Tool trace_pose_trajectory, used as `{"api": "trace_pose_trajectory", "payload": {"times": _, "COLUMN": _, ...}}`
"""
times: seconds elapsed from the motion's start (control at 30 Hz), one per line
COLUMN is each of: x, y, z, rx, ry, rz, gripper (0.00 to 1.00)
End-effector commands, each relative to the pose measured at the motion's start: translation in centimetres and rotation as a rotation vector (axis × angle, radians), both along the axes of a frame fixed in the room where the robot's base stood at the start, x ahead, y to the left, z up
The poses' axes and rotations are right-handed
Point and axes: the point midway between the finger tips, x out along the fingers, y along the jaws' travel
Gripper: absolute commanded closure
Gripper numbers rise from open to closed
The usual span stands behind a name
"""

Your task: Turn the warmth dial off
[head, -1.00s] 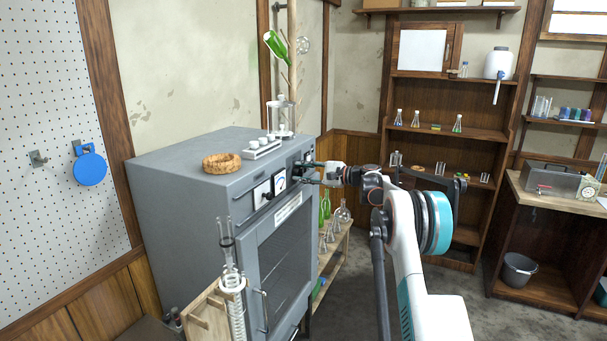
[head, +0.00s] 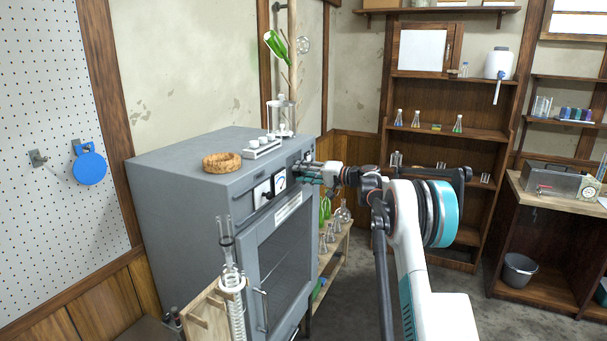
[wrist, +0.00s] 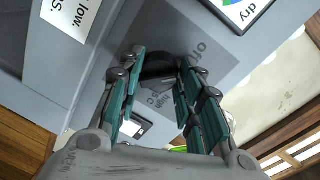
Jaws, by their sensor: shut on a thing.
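The warmth dial (wrist: 158,64) is a dark round knob on a grey label plate in the wrist view. The plate carries the word "off" and smaller print, partly covered. My gripper (wrist: 161,72) has its teal-padded fingers on either side of the dial, shut on it. Which way the dial points is hard to tell, as the fingers and shadow cover much of it. In the head view my gripper (head: 305,172) is at the upper right of the grey cabinet's front (head: 276,256), and hides the dial there.
Two white-faced meters, one at the left (head: 262,192) and one nearer my gripper (head: 280,181), sit on the cabinet front. A woven ring (head: 222,162) and a white rack (head: 262,149) rest on top. A low shelf with glassware (head: 328,238) stands beside the cabinet.

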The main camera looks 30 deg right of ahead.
Motion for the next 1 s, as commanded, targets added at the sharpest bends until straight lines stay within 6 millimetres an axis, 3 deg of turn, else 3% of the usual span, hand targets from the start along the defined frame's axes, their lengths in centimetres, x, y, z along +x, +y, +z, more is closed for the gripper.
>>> {"api": "trace_pose_trajectory", "payload": {"times": 0.4, "x": -0.03, "y": 0.10, "z": 0.00, "rx": -0.145, "ry": -0.114, "rz": 0.000, "gripper": 0.91}}
{"api": "trace_pose_trajectory", "payload": {"times": 0.93, "x": -0.05, "y": 0.11, "z": -0.07, "rx": -0.164, "ry": -0.127, "rz": 0.001, "gripper": 0.91}}
{"api": "trace_pose_trajectory", "payload": {"times": 0.97, "x": -0.05, "y": 0.11, "z": -0.07, "rx": -0.164, "ry": -0.127, "rz": 0.001, "gripper": 0.65}}
{"api": "trace_pose_trajectory", "payload": {"times": 1.0, "x": -0.06, "y": 0.12, "z": -0.08, "rx": -0.164, "ry": -0.127, "rz": 0.002, "gripper": 0.56}}
